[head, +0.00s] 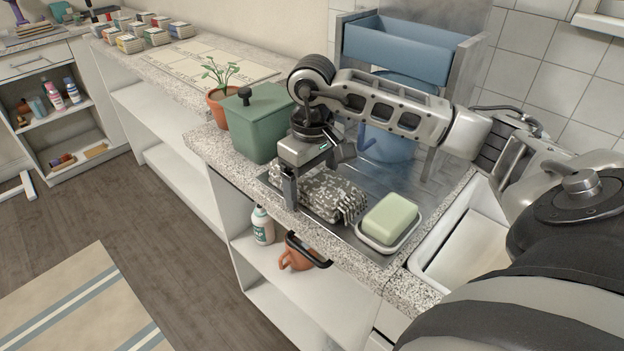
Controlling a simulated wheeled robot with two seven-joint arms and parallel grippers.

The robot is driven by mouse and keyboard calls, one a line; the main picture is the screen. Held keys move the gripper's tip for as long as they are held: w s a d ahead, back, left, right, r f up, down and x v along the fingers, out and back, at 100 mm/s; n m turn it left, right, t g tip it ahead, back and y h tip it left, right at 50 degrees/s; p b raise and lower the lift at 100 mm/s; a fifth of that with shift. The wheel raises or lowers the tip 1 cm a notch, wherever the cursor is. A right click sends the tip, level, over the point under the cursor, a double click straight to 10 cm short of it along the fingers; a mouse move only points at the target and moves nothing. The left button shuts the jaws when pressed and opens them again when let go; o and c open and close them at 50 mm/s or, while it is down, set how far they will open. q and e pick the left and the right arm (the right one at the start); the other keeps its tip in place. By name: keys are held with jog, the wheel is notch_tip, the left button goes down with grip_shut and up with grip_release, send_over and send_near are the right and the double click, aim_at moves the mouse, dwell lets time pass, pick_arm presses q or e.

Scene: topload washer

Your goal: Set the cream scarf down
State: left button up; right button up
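The scarf (333,196) is a folded, fringed cloth in a mottled cream and dark grey pattern. It appears to lie on the metal drainboard (377,251), left of the soap-like block. My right gripper (315,178) points down over the scarf's left part. One finger stands at the scarf's near left edge. The other is farther back, and its tip is hidden behind the cloth. The fingers are well apart with cloth between them; whether they press on it does not show. My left gripper is out of view.
A pale green block (389,217) sits in a white dish (375,242) right of the scarf. A green lidded canister (254,124) and a potted plant (219,100) stand to the left. A blue bin (398,52) is behind. A white basin (470,250) lies at right.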

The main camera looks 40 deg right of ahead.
aim_at(313, 173)
jog(key=shift+r, duration=0.1)
notch_tip(313, 173, up, 12)
jog(key=shift+r+p, duration=0.15)
jog(key=shift+p, duration=0.25)
jog(key=shift+s, duration=0.1)
dwell(0.6)
